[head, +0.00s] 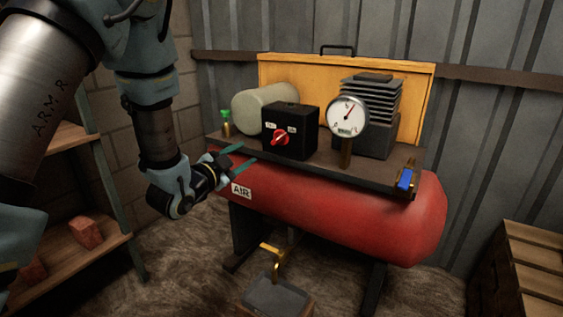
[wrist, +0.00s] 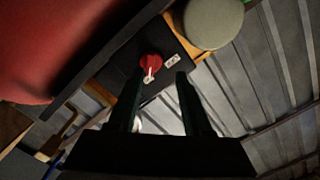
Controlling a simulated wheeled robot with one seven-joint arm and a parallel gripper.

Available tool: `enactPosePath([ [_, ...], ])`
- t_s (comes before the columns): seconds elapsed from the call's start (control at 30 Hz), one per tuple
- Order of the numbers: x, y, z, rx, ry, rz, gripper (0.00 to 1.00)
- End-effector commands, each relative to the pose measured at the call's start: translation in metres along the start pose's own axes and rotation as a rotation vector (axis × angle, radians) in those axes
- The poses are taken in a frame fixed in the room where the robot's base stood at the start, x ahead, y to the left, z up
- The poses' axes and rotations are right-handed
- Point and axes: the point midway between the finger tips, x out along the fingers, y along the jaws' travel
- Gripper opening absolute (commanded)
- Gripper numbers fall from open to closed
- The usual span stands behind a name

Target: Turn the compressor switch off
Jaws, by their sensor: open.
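The compressor switch is a red rotary knob (head: 281,139) on the front of a black box (head: 305,138) on the compressor's deck. Two small white labels sit above the knob, too small to read surely. Its setting is not clear to me. In the wrist view the knob (wrist: 151,63) shows between my fingertips, beyond them, with a pale mark on it. My gripper (head: 242,158) is open and empty, left of and a little below the knob in the head view, apart from it. Its two dark fingers also show in the wrist view (wrist: 158,76).
Around the box stand a pale cylinder (head: 262,108), a green-topped fitting (head: 226,122), a pressure gauge (head: 347,115) and a blue-handled valve (head: 405,179). The red tank (head: 340,207) lies below the deck. A shelf (head: 85,262) stands left, a wooden crate (head: 530,265) right.

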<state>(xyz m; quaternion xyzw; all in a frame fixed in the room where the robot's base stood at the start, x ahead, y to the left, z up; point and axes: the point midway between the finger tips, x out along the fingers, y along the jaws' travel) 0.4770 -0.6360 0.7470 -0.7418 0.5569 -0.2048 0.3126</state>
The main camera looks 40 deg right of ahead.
Motion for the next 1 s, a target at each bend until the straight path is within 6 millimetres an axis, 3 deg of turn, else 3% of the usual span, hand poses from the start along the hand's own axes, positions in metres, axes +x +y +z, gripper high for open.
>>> enactPosePath([
  [0.07, 0.005, 0.013, -0.006, 0.017, 0.046, 0.003, 0.5],
  [0.27, 0.021, 0.014, -0.013, 0.025, 0.068, 0.001, 0.5],
  [0.7, 0.097, 0.014, -0.017, 0.022, 0.065, 0.001, 0.5],
  [1.0, 0.113, 0.013, -0.018, 0.022, 0.063, 0.0, 0.5],
])
